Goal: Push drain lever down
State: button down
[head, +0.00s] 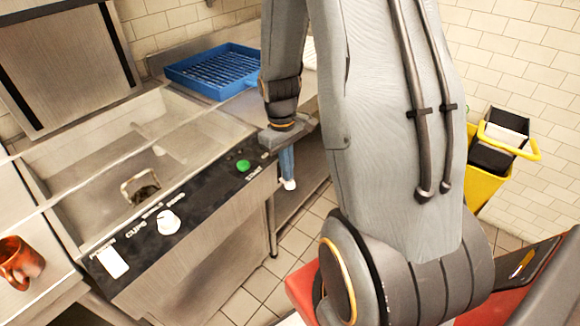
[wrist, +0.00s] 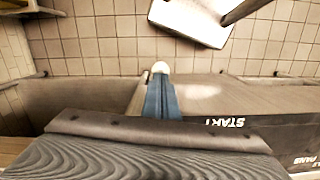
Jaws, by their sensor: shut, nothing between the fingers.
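My gripper (head: 287,176) points down at the right end of the sink unit's front, with its blue fingers shut together. They also show in the wrist view (wrist: 162,98).
The black control panel (head: 205,180) has a green START button (head: 243,165), a white dial (head: 168,222) and a white switch (head: 112,262). A blue rack (head: 210,70) sits behind. A copper mug (head: 18,262) stands left. A yellow bin (head: 487,185) stands right.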

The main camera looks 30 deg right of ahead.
aim_at(281, 178)
jog(key=w, duration=0.1)
jog(key=w+r, duration=0.1)
jog(key=w, duration=0.1)
jog(key=shift+a+r+p, duration=0.15)
jog(key=shift+a+p, duration=0.05)
jog(key=shift+p, duration=0.15)
jog(key=shift+r, duration=0.1)
jog(key=shift+a+r, duration=0.1)
notch_tip(281, 178, up, 5)
jog(key=p, duration=0.5)
jog(key=shift+r, duration=0.15)
jog(key=shift+s+r+p, duration=0.35)
jog(key=shift+r+p, duration=0.35)
jog(key=shift+r, duration=0.15)
jog(key=shift+s+f, duration=0.1)
